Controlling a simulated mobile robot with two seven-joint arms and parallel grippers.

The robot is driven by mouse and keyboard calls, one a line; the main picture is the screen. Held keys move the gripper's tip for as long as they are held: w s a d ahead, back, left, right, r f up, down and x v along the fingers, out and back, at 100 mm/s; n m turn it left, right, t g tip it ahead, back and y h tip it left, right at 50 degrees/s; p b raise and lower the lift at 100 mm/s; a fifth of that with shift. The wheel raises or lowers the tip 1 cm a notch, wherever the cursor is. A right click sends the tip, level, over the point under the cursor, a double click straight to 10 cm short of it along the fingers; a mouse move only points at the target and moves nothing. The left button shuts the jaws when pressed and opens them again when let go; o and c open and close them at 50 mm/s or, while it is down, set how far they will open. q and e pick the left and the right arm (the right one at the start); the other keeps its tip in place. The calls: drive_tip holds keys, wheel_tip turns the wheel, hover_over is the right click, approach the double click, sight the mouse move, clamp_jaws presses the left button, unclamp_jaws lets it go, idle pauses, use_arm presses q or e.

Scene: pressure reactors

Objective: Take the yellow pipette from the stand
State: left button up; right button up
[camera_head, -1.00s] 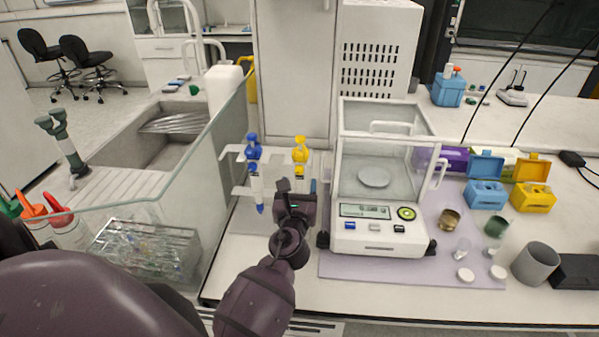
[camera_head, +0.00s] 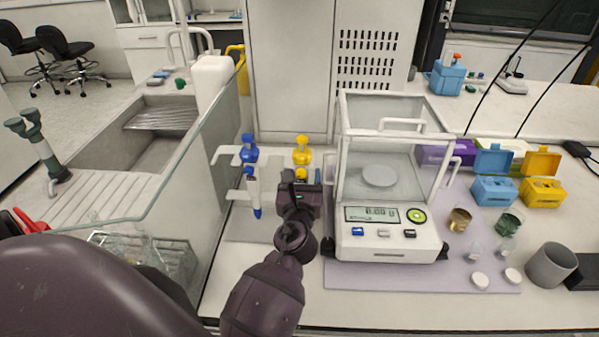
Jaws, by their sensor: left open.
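The yellow pipette (camera_head: 302,150) hangs upright on the right side of the white pipette stand (camera_head: 226,152). Its lower part is hidden behind my left gripper. A blue pipette (camera_head: 250,165) hangs on the stand's left side. My left gripper (camera_head: 303,186) is right in front of the yellow pipette's body, pointing away from me, and is open. The fingers are small and partly hidden by the wrist, so I cannot tell whether they are around the pipette or only near it. My right gripper is not in view.
A glass-walled balance (camera_head: 385,238) stands close to the right of my left gripper, on a lilac mat (camera_head: 470,262). A glass partition and sink (camera_head: 150,140) are at left. Blue (camera_head: 494,190) and yellow (camera_head: 542,192) boxes and small vessels stand at right.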

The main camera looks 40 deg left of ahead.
use_arm(q)
drive_tip(key=shift+w+a, duration=0.2)
drive_tip(key=shift+w, duration=0.05)
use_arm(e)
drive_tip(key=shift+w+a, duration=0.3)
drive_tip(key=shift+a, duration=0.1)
use_arm(q)
drive_tip(key=shift+d+r, duration=0.1)
drive_tip(key=shift+c, duration=0.7)
drive_tip(key=c, duration=1)
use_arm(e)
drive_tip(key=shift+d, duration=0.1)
use_arm(q)
drive_tip(key=shift+o, duration=0.2)
